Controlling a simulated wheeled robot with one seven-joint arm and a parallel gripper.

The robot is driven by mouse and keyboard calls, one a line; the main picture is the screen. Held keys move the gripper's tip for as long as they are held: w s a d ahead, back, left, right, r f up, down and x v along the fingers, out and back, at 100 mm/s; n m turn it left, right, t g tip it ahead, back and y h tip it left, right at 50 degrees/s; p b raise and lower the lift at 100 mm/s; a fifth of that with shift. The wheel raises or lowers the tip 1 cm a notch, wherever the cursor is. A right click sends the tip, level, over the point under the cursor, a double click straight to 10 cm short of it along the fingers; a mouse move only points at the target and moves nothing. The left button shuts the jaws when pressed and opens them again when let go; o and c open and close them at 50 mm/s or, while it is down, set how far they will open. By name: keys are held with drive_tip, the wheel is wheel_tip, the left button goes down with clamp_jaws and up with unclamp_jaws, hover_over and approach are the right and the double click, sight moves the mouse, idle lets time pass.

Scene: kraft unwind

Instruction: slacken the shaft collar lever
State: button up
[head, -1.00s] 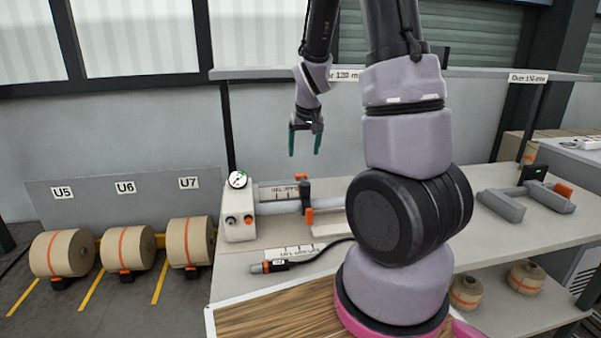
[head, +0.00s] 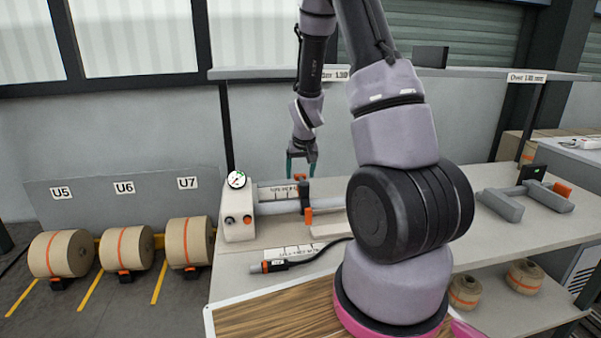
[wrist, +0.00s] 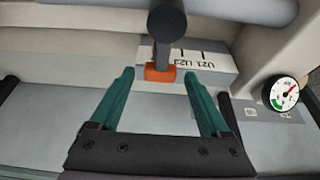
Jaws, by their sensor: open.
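The shaft collar (head: 305,192) is a dark ring on a grey horizontal shaft (head: 276,207) on the bench. Orange pieces show at its top (head: 299,177) and below it (head: 308,216). In the wrist view a dark lever (wrist: 163,50) with an orange tip (wrist: 160,74) points toward my gripper. My gripper (head: 301,172) is open and empty, with green fingers, just above the collar. In the wrist view the orange tip appears between the fingertips, with gaps on both sides. I cannot tell how deep it sits between them.
A grey box with a round gauge (head: 237,180) stands at the shaft's left end; the gauge also shows in the wrist view (wrist: 285,91). A labelled plate (wrist: 200,62) lies behind the lever.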

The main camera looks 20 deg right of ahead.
clamp_jaws()
idle(1.3)
